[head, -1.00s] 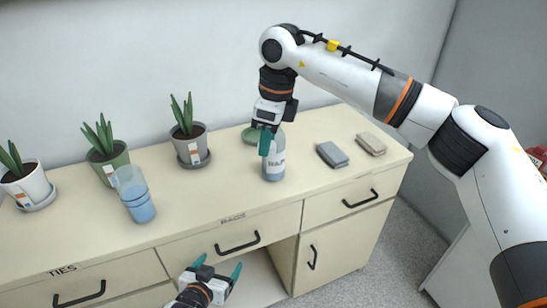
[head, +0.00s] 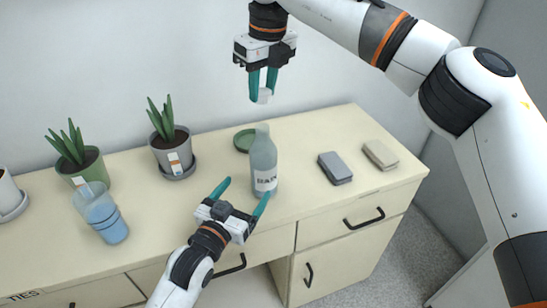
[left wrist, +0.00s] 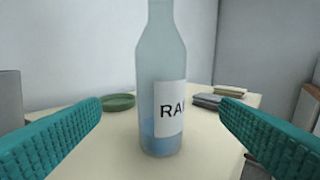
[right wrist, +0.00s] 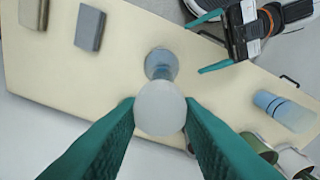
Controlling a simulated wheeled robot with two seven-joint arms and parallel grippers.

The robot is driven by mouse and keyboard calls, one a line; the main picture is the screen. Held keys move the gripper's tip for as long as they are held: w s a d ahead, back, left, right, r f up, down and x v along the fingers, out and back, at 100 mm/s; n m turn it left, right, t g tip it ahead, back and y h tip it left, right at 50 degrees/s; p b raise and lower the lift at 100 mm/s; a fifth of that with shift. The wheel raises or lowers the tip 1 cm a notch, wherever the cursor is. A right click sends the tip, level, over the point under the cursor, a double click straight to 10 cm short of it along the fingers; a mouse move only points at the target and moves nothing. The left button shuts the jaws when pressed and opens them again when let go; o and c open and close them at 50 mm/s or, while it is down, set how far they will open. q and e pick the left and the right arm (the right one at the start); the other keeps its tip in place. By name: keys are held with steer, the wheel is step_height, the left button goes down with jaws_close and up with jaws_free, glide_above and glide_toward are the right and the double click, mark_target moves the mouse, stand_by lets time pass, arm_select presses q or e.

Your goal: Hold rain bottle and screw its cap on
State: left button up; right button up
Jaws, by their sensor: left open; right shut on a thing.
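The rain bottle (head: 263,165) stands upright on the cabinet top, bluish and see-through, with a white label; it also shows in the left wrist view (left wrist: 161,60). My left gripper (head: 243,190) is open in front of the bottle, its fingers pointing at it. In the left wrist view the bottle stands between and beyond the two teal fingers, apart from both. My right gripper (head: 262,92) is shut on the whitish cap (head: 264,96), held well above the bottle. In the right wrist view the cap (right wrist: 160,107) is between the fingertips and partly covers the bottle below.
A blue-banded clear cup (head: 101,213) and potted plants (head: 172,140) stand to the left. A green saucer (head: 245,139) lies behind the bottle. A grey block (head: 335,168) and a beige block (head: 380,154) lie to the right. The top between bottle and blocks is clear.

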arm_select(q)
steer(key=shift+w+d, duration=0.15)
steer(key=shift+w, duration=0.1)
arm_select(e)
steer(key=shift+w+d, duration=0.1)
steer(key=shift+w, duration=0.15)
arm_select(q)
steer(key=shift+s+a+r, duration=0.25)
steer(key=shift+s, duration=0.3)
arm_select(e)
steer(key=shift+s+a+r, duration=0.25)
steer(key=shift+s, duration=0.4)
arm_select(q)
steer(key=x, duration=1.2)
steer(key=shift+w+f, duration=0.1)
steer(key=shift+w, duration=0.05)
arm_select(e)
steer(key=shift+w+d+f, duration=0.1)
steer(key=shift+w, duration=0.1)
arm_select(q)
steer(key=shift+c, duration=0.3)
steer(key=c, duration=1.4)
arm_select(e)
glide_above(262, 127)
steer(key=shift+d+f, duration=0.1)
steer(key=shift+f, duration=2.4)
steer(key=shift+f, duration=0.9)
steer(key=shift+f, duration=0.55)
